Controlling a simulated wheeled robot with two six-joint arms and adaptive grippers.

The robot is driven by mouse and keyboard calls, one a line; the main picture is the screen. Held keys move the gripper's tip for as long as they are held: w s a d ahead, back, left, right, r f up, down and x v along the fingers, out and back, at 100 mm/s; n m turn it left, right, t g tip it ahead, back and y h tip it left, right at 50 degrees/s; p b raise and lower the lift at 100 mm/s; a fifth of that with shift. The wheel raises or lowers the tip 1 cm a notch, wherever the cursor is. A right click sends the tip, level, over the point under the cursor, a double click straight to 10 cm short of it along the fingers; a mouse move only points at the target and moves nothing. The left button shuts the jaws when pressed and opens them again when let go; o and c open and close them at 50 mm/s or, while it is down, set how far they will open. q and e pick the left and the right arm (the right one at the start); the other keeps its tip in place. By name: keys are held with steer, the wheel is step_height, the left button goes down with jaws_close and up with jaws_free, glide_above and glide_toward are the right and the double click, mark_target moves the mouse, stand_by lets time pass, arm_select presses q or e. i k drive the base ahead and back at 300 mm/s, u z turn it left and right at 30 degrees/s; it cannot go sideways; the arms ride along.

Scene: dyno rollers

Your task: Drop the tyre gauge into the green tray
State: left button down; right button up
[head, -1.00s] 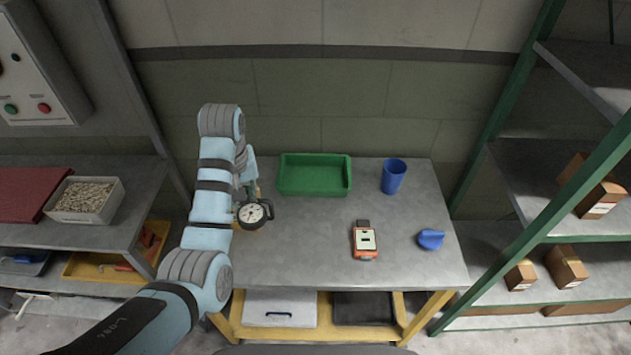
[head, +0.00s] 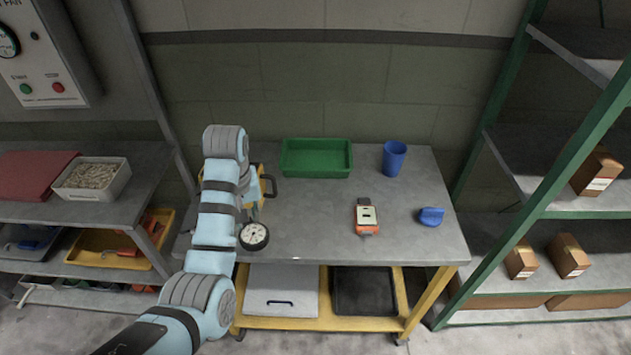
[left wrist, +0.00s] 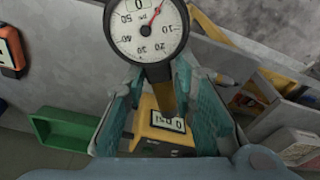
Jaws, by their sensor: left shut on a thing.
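The tyre gauge (head: 254,236) has a round white dial with a black rim. My left gripper (head: 254,207) is shut on its stem, with the dial over the front left edge of the workbench. In the left wrist view the dial of the gauge (left wrist: 148,28) fills the top, and its stem runs down between the two fingers of my left gripper (left wrist: 160,95). The green tray (head: 316,174) stands empty at the back of the bench, to the right of and behind the gripper. It also shows in the left wrist view (left wrist: 50,132). My right gripper is out of view.
A yellow device (head: 264,180) with a black handle stands left of the tray, partly behind my arm. A blue cup (head: 394,158), an orange meter (head: 366,217) and a blue knob-like item (head: 431,216) are on the right. The bench middle (head: 310,220) is clear.

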mark_target(314, 162)
steer(key=z, duration=0.65)
steer(key=i, duration=0.9)
steer(key=z, duration=0.35)
